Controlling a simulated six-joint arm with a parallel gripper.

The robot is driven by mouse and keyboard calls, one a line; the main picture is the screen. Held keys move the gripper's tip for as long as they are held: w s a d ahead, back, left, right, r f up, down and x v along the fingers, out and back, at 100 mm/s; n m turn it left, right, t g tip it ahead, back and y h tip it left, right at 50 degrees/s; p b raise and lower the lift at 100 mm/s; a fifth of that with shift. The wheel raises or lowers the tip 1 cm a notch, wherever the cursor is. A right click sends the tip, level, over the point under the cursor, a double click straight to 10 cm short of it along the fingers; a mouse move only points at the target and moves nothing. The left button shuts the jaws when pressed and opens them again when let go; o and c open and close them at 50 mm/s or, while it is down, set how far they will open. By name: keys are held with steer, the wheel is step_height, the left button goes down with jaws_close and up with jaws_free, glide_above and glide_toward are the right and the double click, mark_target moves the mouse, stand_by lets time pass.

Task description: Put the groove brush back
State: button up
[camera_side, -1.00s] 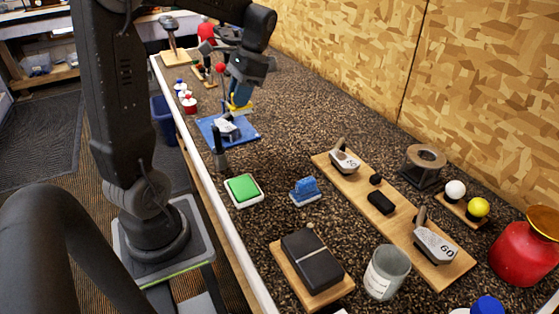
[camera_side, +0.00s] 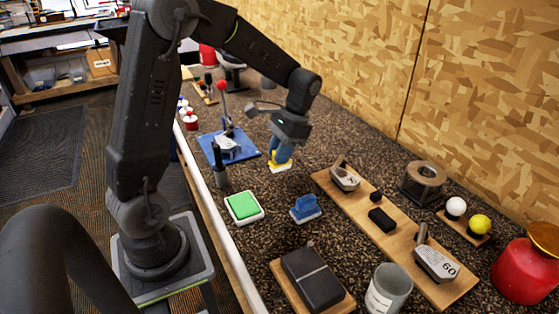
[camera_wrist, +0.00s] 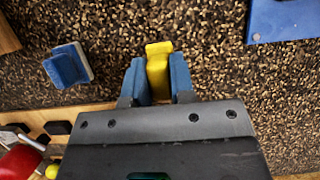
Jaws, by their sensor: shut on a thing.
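My gripper (camera_side: 282,152) has blue fingers and is shut on a yellow brush (camera_side: 280,162) with a pale underside, which I take to be the groove brush. It hangs over the dark speckled bench, behind and to the left of the near end of the long wooden board; its exact height is hard to tell. In the wrist view the yellow brush (camera_wrist: 158,68) sits between my fingers (camera_wrist: 158,85). A similar blue brush-like block (camera_side: 305,208) with a pale base stands on the bench, apart from my gripper. It also shows in the wrist view (camera_wrist: 68,65).
A blue mat (camera_side: 243,155) holds a clamp-like stand with a club head. The wooden board (camera_side: 352,190) carries club heads and black blocks. A green pad (camera_side: 243,207), black box (camera_side: 313,277) and grey cup (camera_side: 388,290) stand nearer.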

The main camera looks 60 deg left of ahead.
steer(key=shift+f, duration=1.4)
steer(key=shift+f, duration=0.15)
steer(key=o, duration=0.8)
steer(key=v, duration=1.1)
steer(key=s+d+r+t, duration=0.1)
steer(key=s+d+t, duration=0.2)
steer(key=s+d, duration=0.1)
steer(key=s+d+r+t, duration=0.1)
steer(key=s+d+t, duration=0.2)
steer(key=s, duration=0.3)
steer(key=s+d+r+t, duration=0.1)
steer(key=s+d+t, duration=0.3)
steer(key=s+d, duration=0.2)
steer(key=shift+s+r, duration=0.1)
steer(key=shift+r, duration=0.3)
